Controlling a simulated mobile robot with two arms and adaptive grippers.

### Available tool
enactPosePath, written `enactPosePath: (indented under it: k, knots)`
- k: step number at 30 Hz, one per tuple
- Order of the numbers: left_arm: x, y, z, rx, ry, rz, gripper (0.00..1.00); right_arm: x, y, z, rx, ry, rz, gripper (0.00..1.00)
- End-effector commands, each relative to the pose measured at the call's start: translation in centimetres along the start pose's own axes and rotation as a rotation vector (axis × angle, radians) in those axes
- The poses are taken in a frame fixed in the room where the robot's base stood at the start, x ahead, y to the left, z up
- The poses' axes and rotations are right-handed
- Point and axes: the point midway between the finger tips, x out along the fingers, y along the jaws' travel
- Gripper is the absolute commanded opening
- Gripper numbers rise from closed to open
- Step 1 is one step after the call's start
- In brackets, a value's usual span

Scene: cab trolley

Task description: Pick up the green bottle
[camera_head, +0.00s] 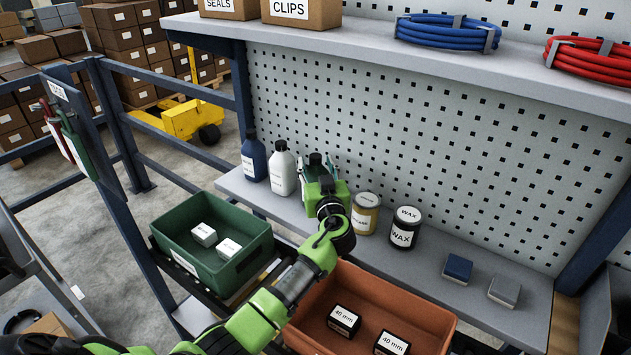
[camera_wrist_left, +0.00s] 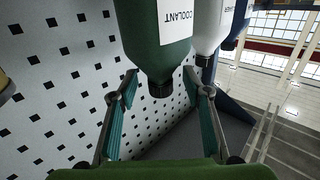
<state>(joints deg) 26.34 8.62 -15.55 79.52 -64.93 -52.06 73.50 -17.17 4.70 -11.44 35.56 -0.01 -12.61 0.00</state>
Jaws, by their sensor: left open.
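The green bottle (camera_head: 316,167) stands upright on the grey shelf, beside a white bottle; my left gripper partly hides it in the head view. In the left wrist view the picture is upside down, and the green bottle (camera_wrist_left: 158,45) shows a white COOLANT label and a dark cap pointing down. My left gripper (camera_head: 324,196) is in front of the bottle. Its fingers are open in the wrist view (camera_wrist_left: 160,82), one on each side of the cap and neck. Whether a finger touches the bottle I cannot tell. My right gripper is not in view.
A white bottle (camera_head: 283,170) and a blue bottle (camera_head: 254,158) stand left of the green one. A yellow-labelled tin (camera_head: 365,214) and a WAX tin (camera_head: 404,230) stand close on the right. A green bin (camera_head: 175,240) and an orange bin (camera_head: 440,318) sit below the shelf.

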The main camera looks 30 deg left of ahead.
Motion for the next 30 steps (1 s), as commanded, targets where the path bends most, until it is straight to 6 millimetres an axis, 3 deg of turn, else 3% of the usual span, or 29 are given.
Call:
enactPosePath:
  k: [4,13,18,30]
  knots:
    - [1.3,0.0,-0.1,0.001,0.001,0.0,0.44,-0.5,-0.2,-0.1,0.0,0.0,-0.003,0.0]
    - [1.6,-0.1,0.1,-0.001,0.0,0.0,0.44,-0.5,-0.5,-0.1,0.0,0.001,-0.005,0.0]
    - [1.6,-0.1,0.1,-0.001,0.0,0.0,0.0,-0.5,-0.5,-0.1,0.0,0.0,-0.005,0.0]
    - [1.5,-0.1,0.1,-0.002,-0.001,0.0,0.0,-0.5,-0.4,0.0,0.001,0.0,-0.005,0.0]
